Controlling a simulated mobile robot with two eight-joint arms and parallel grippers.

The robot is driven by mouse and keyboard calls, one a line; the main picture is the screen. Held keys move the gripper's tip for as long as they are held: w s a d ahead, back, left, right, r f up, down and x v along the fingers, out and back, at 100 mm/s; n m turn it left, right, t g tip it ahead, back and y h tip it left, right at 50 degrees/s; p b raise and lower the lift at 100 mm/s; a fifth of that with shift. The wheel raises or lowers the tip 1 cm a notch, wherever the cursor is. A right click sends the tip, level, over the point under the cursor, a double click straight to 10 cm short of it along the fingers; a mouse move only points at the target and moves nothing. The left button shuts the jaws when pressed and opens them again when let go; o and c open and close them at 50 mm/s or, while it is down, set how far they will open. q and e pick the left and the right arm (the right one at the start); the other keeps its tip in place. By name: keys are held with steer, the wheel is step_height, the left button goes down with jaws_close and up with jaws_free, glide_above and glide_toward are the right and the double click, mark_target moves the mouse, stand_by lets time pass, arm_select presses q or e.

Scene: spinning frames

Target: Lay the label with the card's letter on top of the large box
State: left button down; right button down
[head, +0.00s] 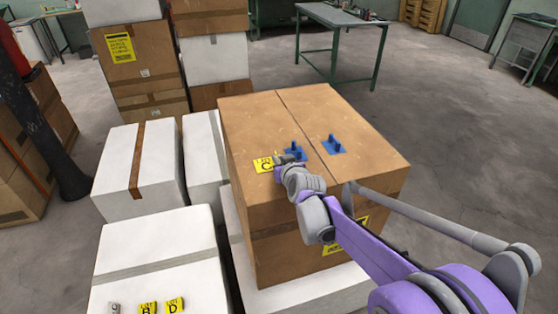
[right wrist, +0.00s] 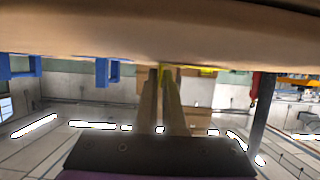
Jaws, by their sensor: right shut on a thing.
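The large brown cardboard box (head: 248,120) stands in the middle of the head view. A yellow label with a C (head: 263,165) is at the left part of its top, flat or nearly so. My right gripper (head: 281,160) is shut on this label at its right side, low over the box top. In the right wrist view the closed fingers (right wrist: 163,78) meet a yellow strip right by the box surface (right wrist: 160,38). Whether the label fully touches the top is unclear. Yellow labels B (head: 148,308) and D (head: 175,305) lie on a white box. My left gripper is out of view.
Two blue fittings (head: 333,145) stand on the box top, one close beside my right gripper. A small grey piece (head: 114,308) lies near labels B and D, its marking unclear. White boxes (head: 160,245) crowd the left. The floor at right (head: 470,150) is clear.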

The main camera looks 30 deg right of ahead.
steer(key=shift+f, duration=0.2)
steer(key=c, duration=1)
jaws_free()
steer(key=shift+s+r, duration=0.15)
steer(key=shift+r, duration=0.2)
steer(key=p+v, duration=0.1)
steer(key=v, duration=1)
steer(key=shift+s+a+r, duration=0.1)
steer(key=shift+s+r, duration=0.05)
steer(key=shift+s, duration=0.1)
steer(key=s+a+f+n+g+y, duration=0.1)
steer(key=s+a+f+g, duration=0.1)
steer(key=s+a+f, duration=0.2)
steer(key=s+a+f+n+g+y, duration=0.1)
steer(key=s+a+f+g, duration=0.2)
steer(key=s, duration=0.6)
steer(key=s+a+f+g+y, duration=0.1)
steer(key=s+a+f+g, duration=0.2)
steer(key=s+a+f, duration=0.4)
steer(key=shift+s+a+n, duration=0.1)
steer(key=shift+a+n, duration=0.3)
steer(key=shift+a, duration=0.05)
